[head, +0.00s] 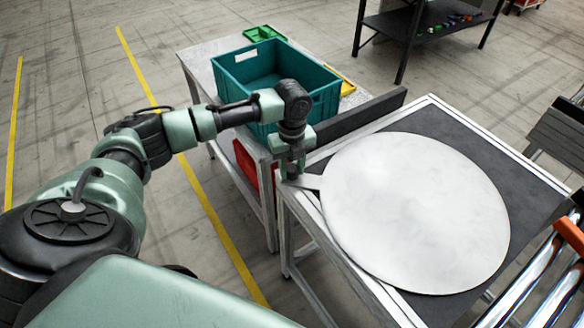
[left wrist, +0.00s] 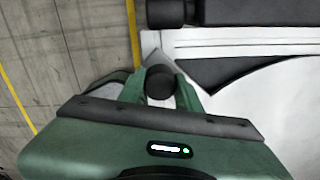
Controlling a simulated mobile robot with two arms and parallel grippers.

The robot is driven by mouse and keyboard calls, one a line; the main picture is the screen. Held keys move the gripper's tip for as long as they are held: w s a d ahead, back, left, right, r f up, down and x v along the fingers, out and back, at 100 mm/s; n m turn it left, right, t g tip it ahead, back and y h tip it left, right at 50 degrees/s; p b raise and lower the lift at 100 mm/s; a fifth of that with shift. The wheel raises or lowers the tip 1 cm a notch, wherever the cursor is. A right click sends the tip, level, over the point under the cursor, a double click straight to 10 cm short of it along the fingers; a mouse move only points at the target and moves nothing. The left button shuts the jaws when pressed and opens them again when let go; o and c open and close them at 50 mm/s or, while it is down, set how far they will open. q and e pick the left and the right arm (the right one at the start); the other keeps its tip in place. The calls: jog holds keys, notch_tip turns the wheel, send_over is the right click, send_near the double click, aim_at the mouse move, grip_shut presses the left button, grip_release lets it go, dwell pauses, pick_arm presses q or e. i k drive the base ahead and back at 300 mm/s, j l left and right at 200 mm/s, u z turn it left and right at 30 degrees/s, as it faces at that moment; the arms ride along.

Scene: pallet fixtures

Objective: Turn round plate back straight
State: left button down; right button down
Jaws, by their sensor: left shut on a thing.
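The round plate (head: 415,210) is a large pale grey disc. It lies on the dark top of a metal-framed table (head: 455,122) and reaches past the table's left front edge. A short flat tab sticks out from the plate's left side. My left gripper (head: 294,176) points down and is shut on this tab, near the table's left corner. In the left wrist view the gripper (left wrist: 160,82) is around a dark round part, and the plate (left wrist: 285,115) fills the right side. The fingertips are partly hidden. My right gripper is in neither view.
A dark bar (head: 362,118) stands along the table's far left side, close to my gripper. Behind it a teal crate (head: 325,95) sits on another table, with a green bin (head: 264,33) beyond. A roller conveyor (head: 545,285) is at the right. The floor at left is clear.

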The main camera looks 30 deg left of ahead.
aim_at(411, 212)
jog(key=k+l+u, duration=0.45)
jog(key=k+l, duration=0.15)
jog(key=k, duration=0.3)
jog(key=k+l, duration=0.1)
jog(key=l, duration=0.4)
jog(key=u, duration=0.05)
